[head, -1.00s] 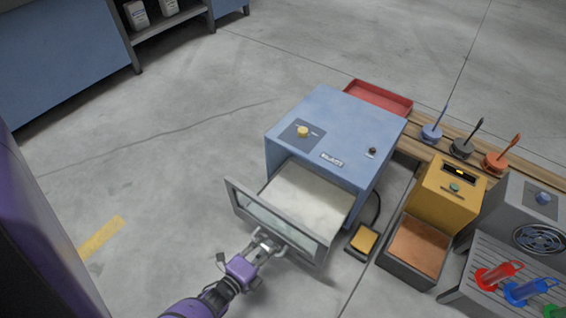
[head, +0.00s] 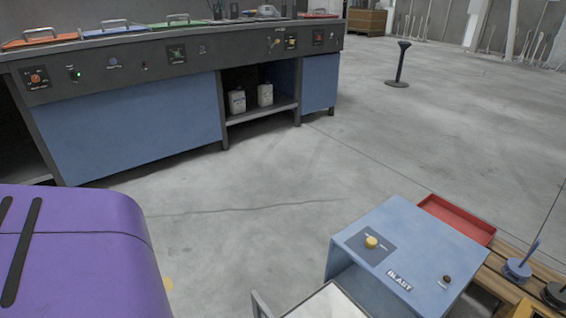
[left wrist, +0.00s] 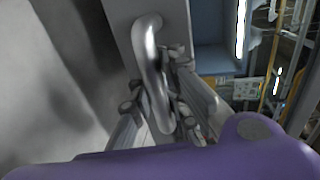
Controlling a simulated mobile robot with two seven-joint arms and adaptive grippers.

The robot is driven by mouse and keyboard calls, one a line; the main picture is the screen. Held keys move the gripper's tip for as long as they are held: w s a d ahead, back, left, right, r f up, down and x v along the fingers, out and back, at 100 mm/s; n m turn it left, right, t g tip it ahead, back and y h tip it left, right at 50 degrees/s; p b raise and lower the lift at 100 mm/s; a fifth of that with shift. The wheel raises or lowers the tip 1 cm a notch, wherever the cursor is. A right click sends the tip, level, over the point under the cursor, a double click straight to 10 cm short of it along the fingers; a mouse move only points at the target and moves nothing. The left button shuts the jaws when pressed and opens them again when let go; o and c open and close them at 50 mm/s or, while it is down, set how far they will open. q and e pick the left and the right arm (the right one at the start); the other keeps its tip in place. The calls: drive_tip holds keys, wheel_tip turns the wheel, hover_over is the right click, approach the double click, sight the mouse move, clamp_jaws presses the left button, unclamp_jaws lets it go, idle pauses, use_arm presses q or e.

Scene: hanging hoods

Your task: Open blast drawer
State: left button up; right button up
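The blue blast cabinet (head: 425,240), labelled BLAST with a yellow knob (head: 371,242) on top, stands at the lower right of the head view. Its drawer (head: 330,303) stands out from the cabinet's front; the pale inside and a corner of the grey front panel show, and the picture's bottom edge cuts off the rest. In the left wrist view, a curved metal handle (left wrist: 152,65) sits on a grey panel. My left gripper (left wrist: 163,100) has its fingers on both sides of the handle and appears closed on it. My right gripper is out of view.
A red tray (head: 457,219) lies behind the cabinet, beside a wooden rack (head: 494,277) with a blue-handled tool (head: 518,268). A long blue-and-black bench (head: 140,110) stands at the back left. The floor between bench and cabinet is clear.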

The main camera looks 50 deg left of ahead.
use_arm(q)
drive_tip(key=o, duration=0.6)
drive_tip(key=shift+r, duration=0.1)
drive_tip(key=shift+c, duration=0.2)
drive_tip(key=v, duration=1.2)
drive_tip(key=shift+s, duration=0.15)
